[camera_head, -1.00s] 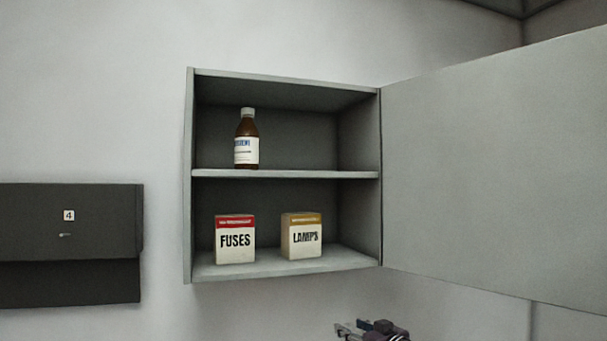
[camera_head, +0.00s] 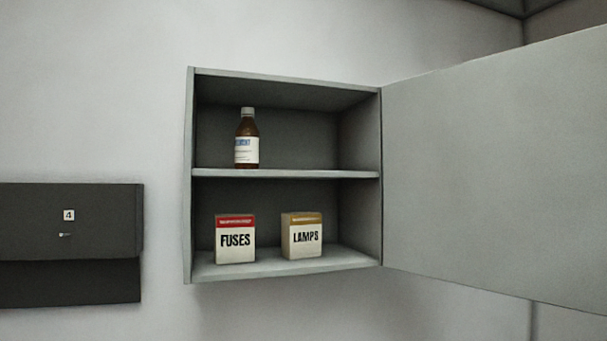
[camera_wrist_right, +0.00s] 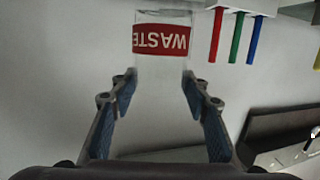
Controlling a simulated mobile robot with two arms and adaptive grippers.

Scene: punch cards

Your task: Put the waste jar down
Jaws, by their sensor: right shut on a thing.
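The waste jar (camera_wrist_right: 160,38) is clear with a red band reading WASTE, which appears upside down in the right wrist view. My right gripper (camera_wrist_right: 159,80) has its two blue-padded fingers closed on the sides of the jar. What lies directly under the jar cannot be told. The head view shows neither the jar nor my grippers. My left gripper is in no current view.
An open grey cabinet (camera_head: 285,173) holds a brown bottle (camera_head: 246,140), a FUSES box (camera_head: 235,241) and a LAMPS box (camera_head: 301,237). Its door (camera_head: 490,170) swings out right. Red (camera_wrist_right: 216,35), green (camera_wrist_right: 236,38) and blue (camera_wrist_right: 254,40) rods are near the jar.

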